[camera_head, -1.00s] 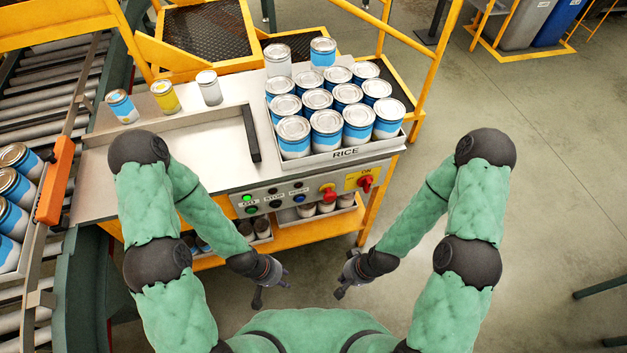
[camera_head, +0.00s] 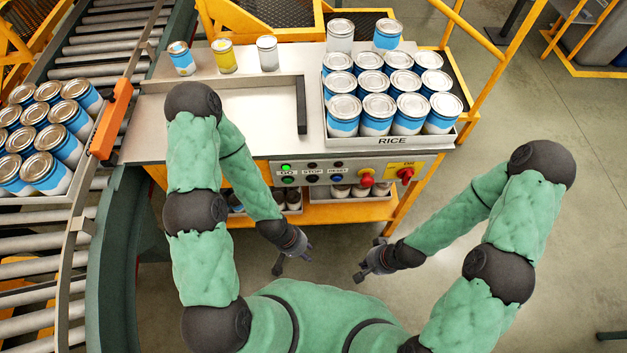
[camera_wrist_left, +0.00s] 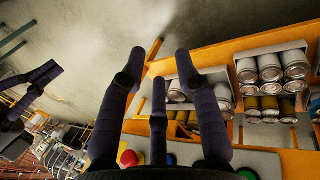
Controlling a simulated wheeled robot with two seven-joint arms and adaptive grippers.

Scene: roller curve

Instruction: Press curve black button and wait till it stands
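A grey control panel (camera_head: 325,172) is on the front of the workbench. It has a lit green lamp above a green button (camera_head: 288,180) at GO, a black button (camera_head: 312,179) at STOP and a blue button (camera_head: 337,178) at RESET. A red knob (camera_head: 366,180) and a red switch (camera_head: 405,173) on a yellow plate are to the right. My left gripper (camera_head: 293,259) hangs in front of and below the panel, open and empty, touching nothing. Its spread fingers show in the left wrist view (camera_wrist_left: 160,75). My right gripper (camera_head: 370,260) is open and empty to its right.
A roller conveyor (camera_head: 100,40) curves along the left, carrying a tray of cans behind an orange stop (camera_head: 110,118). A tray labelled RICE (camera_head: 392,142) with several cans stands on the bench. Three single cans stand at the back. A yellow rail is at right; floor there is clear.

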